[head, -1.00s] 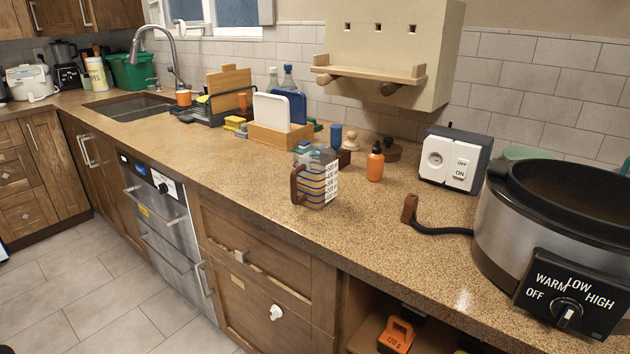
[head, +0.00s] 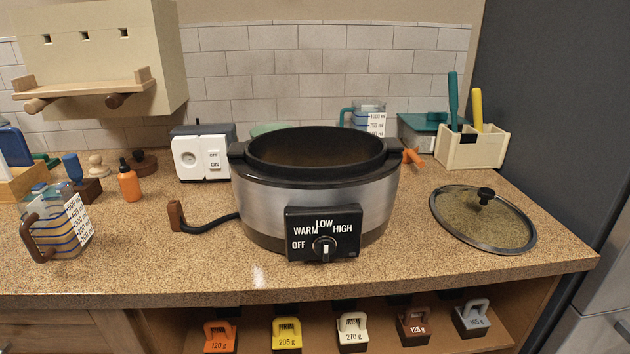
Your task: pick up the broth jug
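Two clear measuring jugs with white scales show in the head view. One jug (head: 57,228), with a brown handle and dark bands, stands upright at the left near the counter's front edge. It seems to hold something yellowish-brown low down. The other jug (head: 368,117), with a teal handle, stands at the back behind the slow cooker, which hides its lower part. No label tells me which one is the broth jug. Neither of my grippers is in view.
The slow cooker (head: 317,190) stands uncovered mid-counter, its corded brown plug (head: 176,215) to the left. Its glass lid (head: 483,218) lies right. A socket box (head: 203,153), orange bottle (head: 129,182) and utensil caddy (head: 470,148) stand around. Labelled weights (head: 287,334) sit on the shelf below.

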